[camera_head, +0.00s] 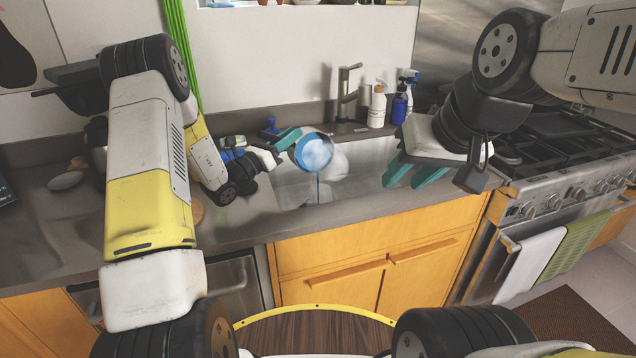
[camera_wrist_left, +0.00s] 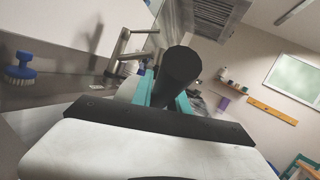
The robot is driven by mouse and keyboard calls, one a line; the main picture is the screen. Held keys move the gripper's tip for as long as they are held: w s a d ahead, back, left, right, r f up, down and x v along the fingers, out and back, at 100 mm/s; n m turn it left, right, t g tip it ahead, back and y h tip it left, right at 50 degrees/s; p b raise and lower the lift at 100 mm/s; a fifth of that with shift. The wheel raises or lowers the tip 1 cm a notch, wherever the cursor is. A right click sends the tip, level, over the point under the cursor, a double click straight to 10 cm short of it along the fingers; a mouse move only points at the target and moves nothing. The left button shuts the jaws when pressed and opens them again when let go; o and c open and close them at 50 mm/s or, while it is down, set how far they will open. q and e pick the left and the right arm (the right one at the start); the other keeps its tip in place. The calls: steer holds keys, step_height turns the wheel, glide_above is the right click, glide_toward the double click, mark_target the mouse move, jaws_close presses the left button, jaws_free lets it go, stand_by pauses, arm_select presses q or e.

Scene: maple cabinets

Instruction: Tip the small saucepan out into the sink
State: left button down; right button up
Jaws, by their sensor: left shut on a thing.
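My left gripper (camera_head: 287,140) is shut on the small saucepan (camera_head: 314,152), which it holds above the sink (camera_head: 292,191). The pan looks pale with a blue rim, and its round opening is turned toward the head camera, so it is tilted. A thin dark blue line runs down below it; I cannot tell whether it is liquid. In the left wrist view, the teal fingers (camera_wrist_left: 163,90) are around a black handle (camera_wrist_left: 181,68). My right gripper (camera_head: 412,172) is open and empty, right of the sink, its teal fingers apart.
A faucet (camera_head: 347,92) stands behind the sink. A white pump bottle (camera_head: 377,106) and a blue spray bottle (camera_head: 400,104) stand to its right.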

arm_select(q)
steer(key=shift+s+d+r+m+h, duration=0.1)
steer(key=shift+s+d+m+h, duration=0.15)
steer(key=shift+s+m, duration=0.3)
steer(key=shift+s+d+r+m+h, duration=0.1)
steer(key=shift+s+d+m+h, duration=0.1)
steer(key=shift+s+m, duration=0.3)
stand_by(0.4)
steer(key=w+a+f+n+g+y+b, duration=0.2)
steer(key=w+a+f+n, duration=0.1)
steer(key=w+n, duration=0.5)
steer(key=w+a+f+n+g+y+b, duration=0.2)
steer(key=w+a+n, duration=0.3)
steer(key=w+n, duration=0.3)
steer(key=shift+w+f+n+g+y, duration=0.4)
steer(key=shift+w+y, duration=0.35)
steer(key=shift+w, duration=0.75)
steer(key=shift+a, duration=0.1)
steer(key=shift+f, duration=0.1)
